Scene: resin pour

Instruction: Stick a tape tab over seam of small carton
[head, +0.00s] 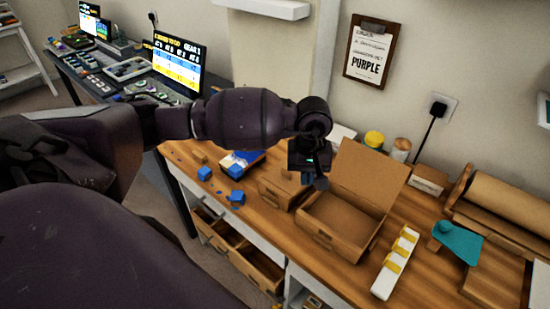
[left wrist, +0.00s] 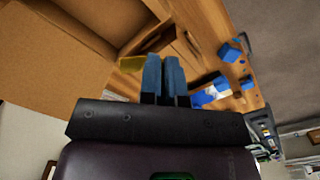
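The small carton (head: 277,190) is a closed brown box on the wooden bench, left of a larger open carton (head: 335,224). My left gripper (head: 314,182) is above the bench, over the gap between the two cartons, and partly hides the small one. In the left wrist view its blue fingers (left wrist: 166,80) are close together, and a yellow tape tab (left wrist: 131,63) sticks out to their left. The small carton (left wrist: 184,48) shows beyond the fingertips. Its seam is not clear. Several yellow tabs sit on a white strip (head: 382,281). My right gripper is not in view.
Blue cubes (head: 237,197) and a blue-and-white box (head: 240,162) lie left of the small carton. The large carton's raised lid (head: 369,178) stands close to my gripper. A teal item (head: 457,243) and a brown roll (head: 515,204) are at the right.

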